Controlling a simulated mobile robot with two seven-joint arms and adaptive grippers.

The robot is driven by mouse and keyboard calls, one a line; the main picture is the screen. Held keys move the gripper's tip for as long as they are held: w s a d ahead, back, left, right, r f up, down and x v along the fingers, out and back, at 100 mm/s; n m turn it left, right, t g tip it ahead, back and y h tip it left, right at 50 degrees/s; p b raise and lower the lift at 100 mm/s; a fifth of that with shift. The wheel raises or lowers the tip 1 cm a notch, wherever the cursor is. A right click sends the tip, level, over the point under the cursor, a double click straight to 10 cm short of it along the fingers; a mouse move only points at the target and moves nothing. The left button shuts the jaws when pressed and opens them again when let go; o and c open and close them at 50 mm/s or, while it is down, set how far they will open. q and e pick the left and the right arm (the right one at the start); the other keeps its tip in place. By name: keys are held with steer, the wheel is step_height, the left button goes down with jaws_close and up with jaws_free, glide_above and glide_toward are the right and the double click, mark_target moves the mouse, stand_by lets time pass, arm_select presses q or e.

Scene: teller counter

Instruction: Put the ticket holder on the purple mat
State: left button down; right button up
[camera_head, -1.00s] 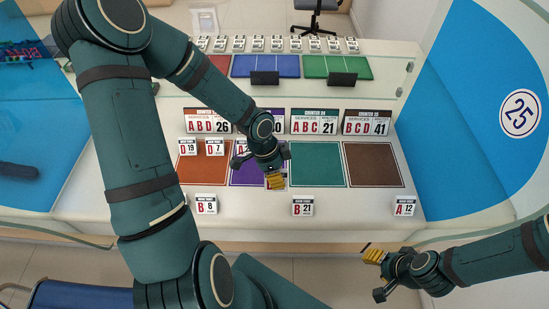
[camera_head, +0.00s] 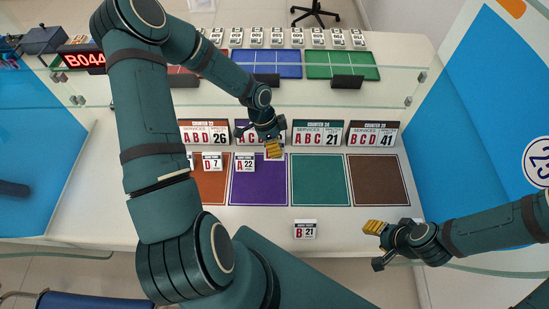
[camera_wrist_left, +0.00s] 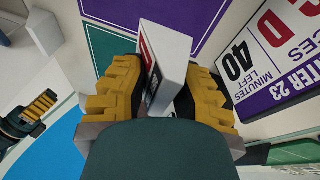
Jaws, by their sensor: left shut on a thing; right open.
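My left gripper (camera_head: 274,149) is over the back right part of the purple mat (camera_head: 258,190), just in front of the counter signs. In the left wrist view it is shut on a white ticket holder (camera_wrist_left: 165,45) with red and dark print, and the purple mat (camera_wrist_left: 195,15) shows beyond. Another ticket holder, A 22 (camera_head: 244,162), stands at the mat's back left. My right gripper (camera_head: 374,227) is open and empty near the counter's front right.
Orange (camera_head: 211,187), green (camera_head: 319,185) and brown (camera_head: 378,182) mats lie beside the purple one. Holder D 7 (camera_head: 212,162) stands on the orange mat. Holder B 21 (camera_head: 305,230) is at the front. Counter signs (camera_head: 320,133) stand behind the mats, close to the left gripper.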

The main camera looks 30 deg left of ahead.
mark_target(277, 165)
arm_select(q)
steer(key=shift+f, duration=3.6)
arm_select(e)
steer(key=shift+f, duration=0.4)
arm_select(q)
steer(key=shift+b, duration=0.35)
steer(key=c, duration=0.9)
jaws_free()
steer(key=shift+f, duration=0.15)
arm_select(e)
steer(key=shift+f, duration=0.15)
arm_select(q)
steer(key=shift+o, duration=0.2)
